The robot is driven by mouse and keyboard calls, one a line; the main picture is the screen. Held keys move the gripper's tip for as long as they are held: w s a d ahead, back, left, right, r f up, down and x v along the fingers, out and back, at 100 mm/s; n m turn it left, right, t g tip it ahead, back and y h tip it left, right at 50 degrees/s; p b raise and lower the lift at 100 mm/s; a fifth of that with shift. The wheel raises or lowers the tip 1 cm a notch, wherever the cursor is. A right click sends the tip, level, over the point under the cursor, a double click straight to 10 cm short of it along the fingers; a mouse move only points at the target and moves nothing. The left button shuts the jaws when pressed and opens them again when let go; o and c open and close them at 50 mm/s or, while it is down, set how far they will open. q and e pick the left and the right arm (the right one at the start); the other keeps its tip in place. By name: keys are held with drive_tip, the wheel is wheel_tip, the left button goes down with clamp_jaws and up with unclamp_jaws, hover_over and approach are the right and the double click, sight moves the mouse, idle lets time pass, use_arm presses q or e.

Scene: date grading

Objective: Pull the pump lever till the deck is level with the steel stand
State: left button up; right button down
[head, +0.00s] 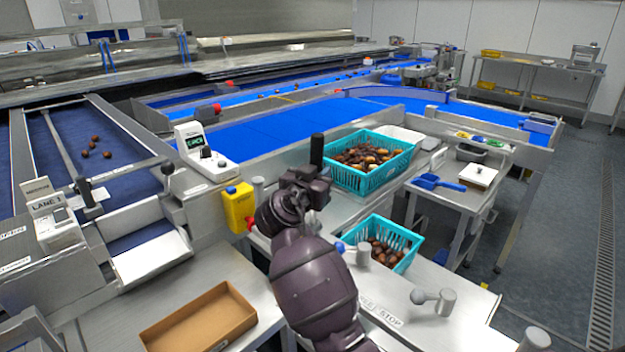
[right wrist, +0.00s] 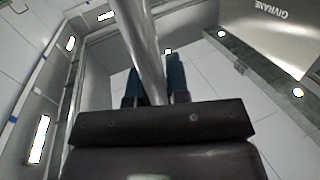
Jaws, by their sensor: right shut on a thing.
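The pump lever shows in the head view as an upright black grip (head: 317,150) just above my right gripper (head: 308,186). In the right wrist view, my right gripper (right wrist: 155,88) has its two dark fingers on either side of a slanting metal rod (right wrist: 140,40), the lever's shaft, and is shut on it. My arm hides the lever's lower part. A steel surface (head: 345,222) lies beside the gripper, between two teal crates. Which surface is the deck and which is the steel stand, I cannot tell for sure. My left gripper is not in view.
A teal crate of dates (head: 348,183) stands just right of the gripper; a smaller one (head: 408,237) is nearer. A cardboard tray (head: 240,318) lies in front. A side table holds a blue scoop (head: 438,183).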

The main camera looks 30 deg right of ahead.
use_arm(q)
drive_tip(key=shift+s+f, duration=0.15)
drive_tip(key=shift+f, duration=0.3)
use_arm(e)
drive_tip(key=shift+s+f, duration=0.2)
drive_tip(key=shift+f, duration=0.1)
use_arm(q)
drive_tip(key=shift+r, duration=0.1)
